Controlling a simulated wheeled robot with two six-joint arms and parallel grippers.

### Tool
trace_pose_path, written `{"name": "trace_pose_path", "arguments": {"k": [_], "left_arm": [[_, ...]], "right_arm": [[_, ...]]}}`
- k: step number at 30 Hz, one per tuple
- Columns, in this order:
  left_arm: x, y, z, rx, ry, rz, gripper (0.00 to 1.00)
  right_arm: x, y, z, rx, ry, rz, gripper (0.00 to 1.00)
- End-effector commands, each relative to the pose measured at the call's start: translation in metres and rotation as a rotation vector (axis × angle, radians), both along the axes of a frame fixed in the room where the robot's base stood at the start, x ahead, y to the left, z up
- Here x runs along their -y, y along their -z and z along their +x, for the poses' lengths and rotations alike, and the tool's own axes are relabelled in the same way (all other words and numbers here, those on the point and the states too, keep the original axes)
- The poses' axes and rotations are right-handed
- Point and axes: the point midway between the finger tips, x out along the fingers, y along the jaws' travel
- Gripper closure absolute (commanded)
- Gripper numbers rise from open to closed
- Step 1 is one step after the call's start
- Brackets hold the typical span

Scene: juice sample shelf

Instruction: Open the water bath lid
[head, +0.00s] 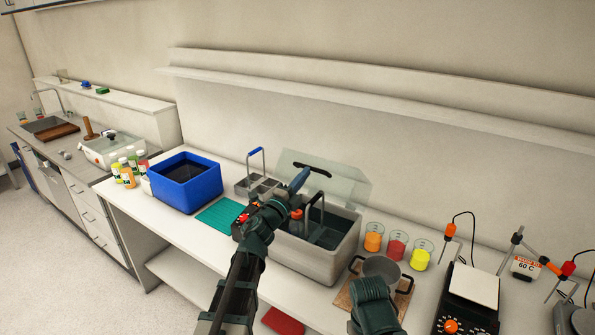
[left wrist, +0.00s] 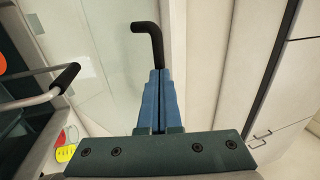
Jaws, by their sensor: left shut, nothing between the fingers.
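The water bath (head: 312,258) is a grey tank on the bench. Its clear lid (head: 348,188) stands raised and tilted back at the rear of the tank, with a black handle (head: 306,166) at its upper edge. My left gripper (head: 303,174) is shut and empty, its blue fingers over the tank and close to the lid handle. In the left wrist view the shut blue fingers (left wrist: 158,72) point at the bent end of the black handle (left wrist: 150,38); I cannot tell whether they touch. A part of my right arm shows at the bottom; its gripper fingers do not show.
A blue tub (head: 186,193), a green mat (head: 220,214) and a grey rack (head: 252,186) stand left of the bath. Beakers of coloured juice (head: 397,247), a pot (head: 381,270) and a hot plate (head: 470,300) crowd the right. A shelf (head: 370,100) runs along the wall behind.

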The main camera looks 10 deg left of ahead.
Motion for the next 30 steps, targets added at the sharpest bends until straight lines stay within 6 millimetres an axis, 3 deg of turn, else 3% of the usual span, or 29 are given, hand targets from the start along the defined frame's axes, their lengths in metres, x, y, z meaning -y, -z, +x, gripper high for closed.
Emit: {"name": "trace_pose_path", "arguments": {"k": [1, 8, 15, 21, 30], "left_arm": [[0.003, -0.018, 0.008, -0.021, 0.001, 0.009, 1.00], [0.012, -0.036, 0.040, -0.053, -0.002, 0.019, 1.00], [0.032, -0.065, 0.093, -0.051, -0.001, 0.018, 1.00], [0.050, -0.078, 0.142, -0.051, -0.001, 0.018, 1.00], [0.072, -0.079, 0.202, -0.051, -0.002, 0.019, 1.00]], "right_arm": [[0.000, -0.023, 0.000, 0.000, 0.000, 0.000, 0.50], [0.000, -0.048, 0.000, 0.000, 0.001, 0.000, 0.50], [0.000, -0.077, 0.000, 0.000, 0.007, 0.002, 0.50], [0.000, -0.089, 0.000, 0.001, 0.011, 0.002, 0.50], [0.000, -0.091, 0.000, 0.000, 0.012, 0.003, 0.50]]}}
